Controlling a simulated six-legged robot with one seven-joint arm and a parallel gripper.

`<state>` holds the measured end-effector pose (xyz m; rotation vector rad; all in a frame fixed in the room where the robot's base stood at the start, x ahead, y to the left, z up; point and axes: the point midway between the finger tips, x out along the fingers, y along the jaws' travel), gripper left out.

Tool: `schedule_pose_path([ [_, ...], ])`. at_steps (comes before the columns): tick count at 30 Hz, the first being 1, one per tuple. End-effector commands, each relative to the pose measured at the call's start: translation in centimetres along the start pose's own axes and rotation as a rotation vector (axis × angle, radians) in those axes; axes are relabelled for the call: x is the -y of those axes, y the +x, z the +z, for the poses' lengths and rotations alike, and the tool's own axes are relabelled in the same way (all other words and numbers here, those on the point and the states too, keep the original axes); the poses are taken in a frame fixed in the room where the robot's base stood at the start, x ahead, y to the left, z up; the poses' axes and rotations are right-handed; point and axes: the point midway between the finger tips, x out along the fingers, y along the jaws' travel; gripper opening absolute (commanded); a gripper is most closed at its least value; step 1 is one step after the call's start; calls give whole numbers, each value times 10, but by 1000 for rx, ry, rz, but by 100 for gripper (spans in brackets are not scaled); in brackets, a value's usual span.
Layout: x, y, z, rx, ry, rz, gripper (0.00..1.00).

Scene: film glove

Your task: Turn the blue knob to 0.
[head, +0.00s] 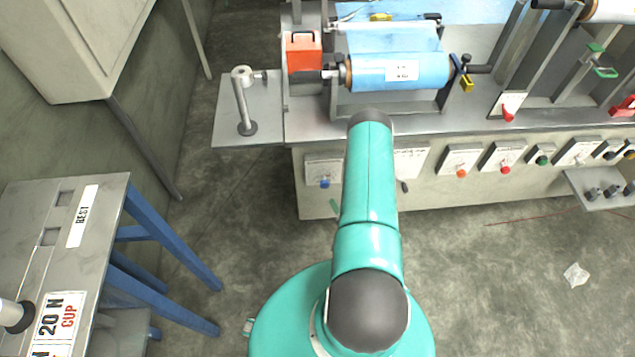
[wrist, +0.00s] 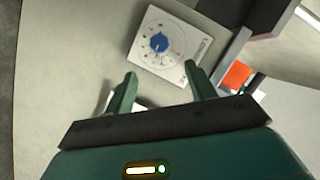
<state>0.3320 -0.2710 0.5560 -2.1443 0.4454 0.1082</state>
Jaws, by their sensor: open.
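The blue knob (head: 324,183) sits on a white dial plate at the left end of the machine's front panel. In the wrist view the blue knob (wrist: 160,44) is in the middle of its white dial plate (wrist: 185,35), which has marks around it. The marks and the knob's pointer are too small to read surely. My gripper (wrist: 160,75) is open and empty, its two green fingers apart. The knob shows beyond the fingertips, between their lines, and no finger appears to touch it. In the head view my arm hides most of the gripper.
Right along the panel are orange (head: 461,173), red (head: 505,170) and green (head: 542,160) knobs. A blue film roll (head: 400,72) and an orange block (head: 304,52) are above. A side shelf (head: 600,195) juts out at right. A blue-legged table (head: 110,200) stands left.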

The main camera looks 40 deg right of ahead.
Motion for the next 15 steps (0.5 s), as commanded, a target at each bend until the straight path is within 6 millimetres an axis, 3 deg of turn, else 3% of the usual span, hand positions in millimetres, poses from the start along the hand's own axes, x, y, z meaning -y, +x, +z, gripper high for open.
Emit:
schedule_pose_path([
  [7, -4, 9, -2, -3, 6, -6, 55],
  [15, -5, 59, -3, -3, 4, -6, 55],
])
